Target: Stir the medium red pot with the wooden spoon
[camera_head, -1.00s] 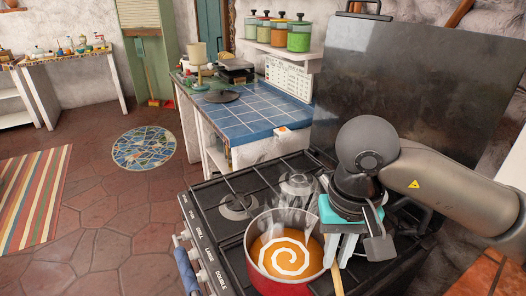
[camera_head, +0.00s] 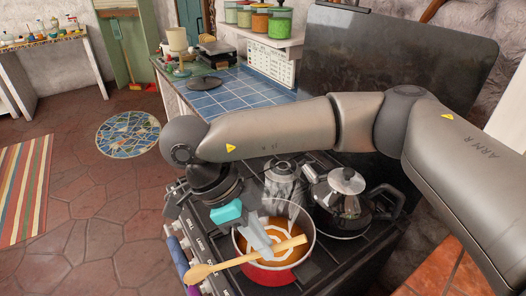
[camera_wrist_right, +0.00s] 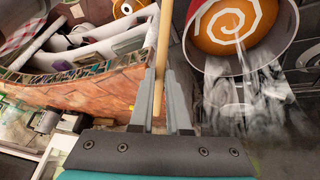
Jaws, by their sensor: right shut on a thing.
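The red pot (camera_head: 270,277) stands on the stove, holding orange soup with a white spiral, and steam rises from it. It also shows at the upper right of the right wrist view (camera_wrist_right: 288,52). My right gripper (camera_head: 264,247) is shut on the handle of the wooden spoon (camera_head: 201,272). In the head view the spoon slants across the pot, its bowl left of the near rim and its handle end over the soup. In the right wrist view the handle (camera_wrist_right: 163,50) runs between the fingers, beside the pot and apart from it. My left gripper is out of view.
Stove knobs and a towel (camera_head: 180,259) line the front edge. A blue-tiled counter (camera_head: 230,98) lies beyond. A dark panel (camera_head: 400,65) rises behind the stove.

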